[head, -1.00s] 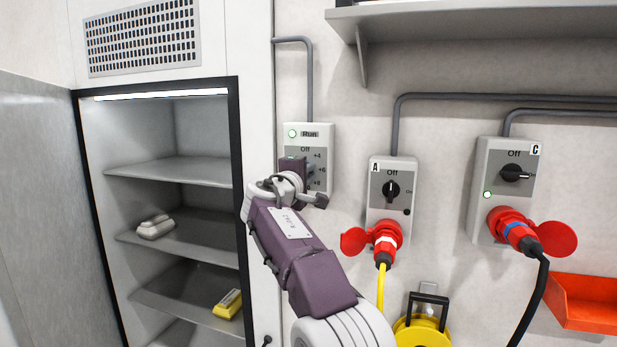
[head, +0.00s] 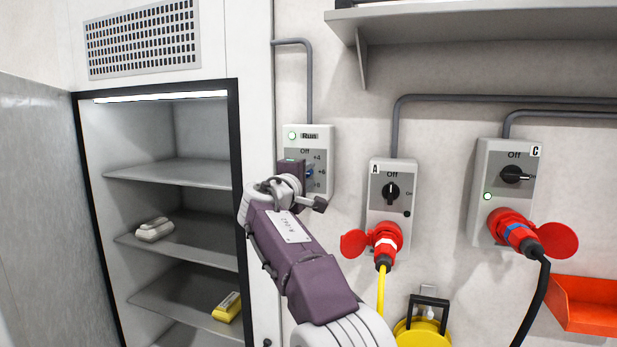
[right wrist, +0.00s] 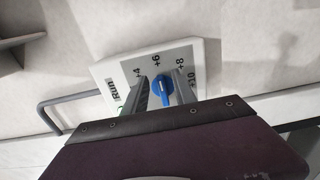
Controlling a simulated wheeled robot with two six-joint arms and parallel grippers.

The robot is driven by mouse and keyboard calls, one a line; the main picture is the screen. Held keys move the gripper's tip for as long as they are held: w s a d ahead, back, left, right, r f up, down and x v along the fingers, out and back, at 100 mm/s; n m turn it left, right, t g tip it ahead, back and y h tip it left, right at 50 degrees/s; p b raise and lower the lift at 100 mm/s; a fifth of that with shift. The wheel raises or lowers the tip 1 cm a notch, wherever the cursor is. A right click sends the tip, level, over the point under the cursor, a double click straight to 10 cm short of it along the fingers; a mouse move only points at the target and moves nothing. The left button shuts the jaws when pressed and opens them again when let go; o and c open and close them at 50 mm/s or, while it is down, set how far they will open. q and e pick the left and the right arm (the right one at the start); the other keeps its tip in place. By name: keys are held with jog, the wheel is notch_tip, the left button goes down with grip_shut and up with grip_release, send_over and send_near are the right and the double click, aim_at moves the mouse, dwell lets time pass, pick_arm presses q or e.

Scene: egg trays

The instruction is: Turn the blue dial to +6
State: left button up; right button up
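The blue dial (right wrist: 162,90) sits on a light grey control box (head: 322,143) on the wall, marked Run, with Off, +4, +6, +8 and +10 around the dial. In the right wrist view the dial's ridge points roughly at the +6 label. My right gripper (head: 305,172) is at the box, in front of the dial. In the right wrist view the fingers of my right gripper (right wrist: 163,80) stand apart on either side of the dial, with a small gap visible. My left gripper is not in view.
An open cabinet (head: 240,150) with shelves stands left of the box. Switch box A (head: 377,205) and switch box C (head: 484,160), with red plugs, are to the right. A wall shelf (head: 470,25) is above, and an orange bin (head: 585,305) is at lower right.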

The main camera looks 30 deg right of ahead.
jog(key=b+v, duration=0.2)
jog(key=v, duration=0.6)
jog(key=shift+s, duration=0.2)
jog(key=shift+a, duration=0.15)
